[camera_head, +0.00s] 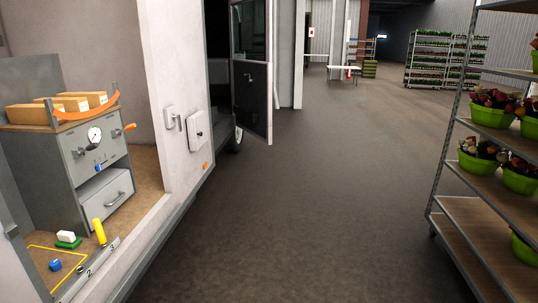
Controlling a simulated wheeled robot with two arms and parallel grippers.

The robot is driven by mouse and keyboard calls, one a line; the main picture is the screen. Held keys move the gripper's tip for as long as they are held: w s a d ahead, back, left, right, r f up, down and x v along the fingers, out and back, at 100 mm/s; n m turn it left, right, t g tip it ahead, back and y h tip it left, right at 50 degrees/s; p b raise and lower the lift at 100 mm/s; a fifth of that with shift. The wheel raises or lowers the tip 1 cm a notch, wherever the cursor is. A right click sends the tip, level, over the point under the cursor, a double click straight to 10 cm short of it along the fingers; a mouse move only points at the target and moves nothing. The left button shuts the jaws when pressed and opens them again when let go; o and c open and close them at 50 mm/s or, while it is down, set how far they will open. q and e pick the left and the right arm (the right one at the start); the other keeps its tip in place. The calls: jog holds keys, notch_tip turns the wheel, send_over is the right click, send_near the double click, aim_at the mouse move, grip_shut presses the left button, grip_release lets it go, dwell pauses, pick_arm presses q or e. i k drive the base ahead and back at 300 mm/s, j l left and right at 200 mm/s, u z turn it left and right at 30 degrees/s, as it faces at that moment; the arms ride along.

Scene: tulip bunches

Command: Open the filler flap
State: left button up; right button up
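A small, squarish off-white panel (197,131), which looks like the filler flap, is on the side of a white van (160,60). It looks shut, with a small dark mark on its face. A grey handle (173,118) on a plate is just left of it, and a small orange marker lamp (205,165) is below. Neither of my grippers shows in this view.
The van's open bay at left holds a grey cabinet (72,165) with a gauge and drawer. A dark van door (252,98) stands open beyond the panel. A shelf rack (443,165) with green pots stands right. The floor (310,200) between is clear.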

aim_at(197, 123)
jog(key=i+z, duration=0.1)
jog(key=i, duration=2.4)
jog(key=i+u, duration=0.25)
jog(key=i, duration=0.3)
jog(key=i+u, duration=0.3)
jog(key=i, duration=0.25)
jog(key=i+l+u, duration=0.25)
jog(key=i, duration=0.3)
jog(key=i+l+u, duration=0.25)
jog(key=i, duration=0.25)
jog(key=i+u, duration=0.2)
